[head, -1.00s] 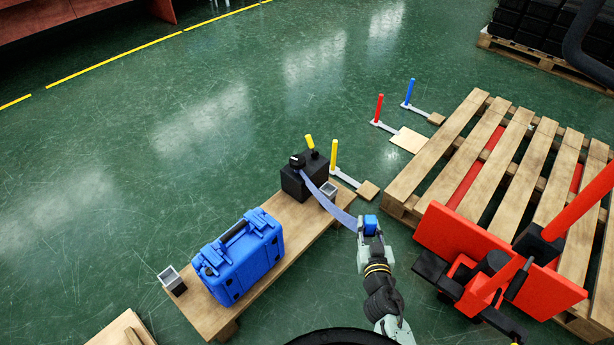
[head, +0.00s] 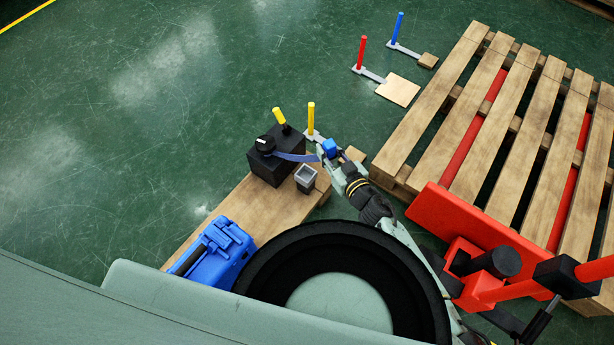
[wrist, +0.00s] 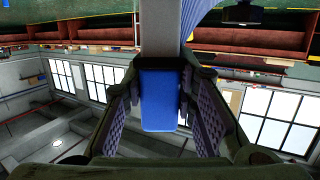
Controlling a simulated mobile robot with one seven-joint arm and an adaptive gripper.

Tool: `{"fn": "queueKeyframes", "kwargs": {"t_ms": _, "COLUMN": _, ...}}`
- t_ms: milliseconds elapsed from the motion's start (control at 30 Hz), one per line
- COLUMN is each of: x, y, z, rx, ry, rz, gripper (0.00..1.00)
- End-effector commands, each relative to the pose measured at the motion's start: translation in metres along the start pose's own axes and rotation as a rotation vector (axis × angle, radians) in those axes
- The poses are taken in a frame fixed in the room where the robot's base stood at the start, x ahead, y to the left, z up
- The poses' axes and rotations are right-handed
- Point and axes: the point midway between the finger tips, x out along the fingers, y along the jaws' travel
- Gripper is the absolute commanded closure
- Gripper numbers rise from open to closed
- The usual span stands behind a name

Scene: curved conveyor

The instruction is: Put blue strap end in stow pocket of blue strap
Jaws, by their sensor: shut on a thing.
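My gripper (head: 335,154) is shut on the blue strap end (head: 329,148), a small blue block. In the wrist view the strap end (wrist: 158,98) sits between the two fingers. The blue-violet strap (head: 294,157) runs from the black reel box (head: 270,165) to my gripper, held above the plank. A grey open-topped square pocket (head: 306,175) stands on the plank beside the box, below and left of the strap end in the head view. The strap end is apart from it. Whether this pocket is the blue strap's own, I cannot tell.
The blue case (head: 223,250) lies on the wooden plank (head: 240,215), partly hidden by my body. A yellow lever (head: 279,116) rises from the reel box, and a yellow post (head: 311,118) stands behind. A pallet (head: 455,115) and red pallet jack (head: 470,235) are at right.

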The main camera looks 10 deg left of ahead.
Motion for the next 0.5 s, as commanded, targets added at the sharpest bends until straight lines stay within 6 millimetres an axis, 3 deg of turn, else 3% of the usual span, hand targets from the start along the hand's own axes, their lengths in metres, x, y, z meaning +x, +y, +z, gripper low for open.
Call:
{"fn": "queueKeyframes", "kwargs": {"t_ms": 33, "x": 0.007, "y": -0.01, "z": 0.01, "rx": -0.019, "ry": -0.005, "rz": -0.07, "gripper": 1.0}}
{"fn": "queueKeyframes", "kwargs": {"t_ms": 167, "x": 0.018, "y": -0.03, "z": 0.015, "rx": -0.05, "ry": -0.005, "rz": -0.22, "gripper": 1.0}}
{"fn": "queueKeyframes", "kwargs": {"t_ms": 500, "x": 0.035, "y": -0.057, "z": 0.004, "rx": -0.09, "ry": -0.001, "rz": -0.439, "gripper": 1.0}}
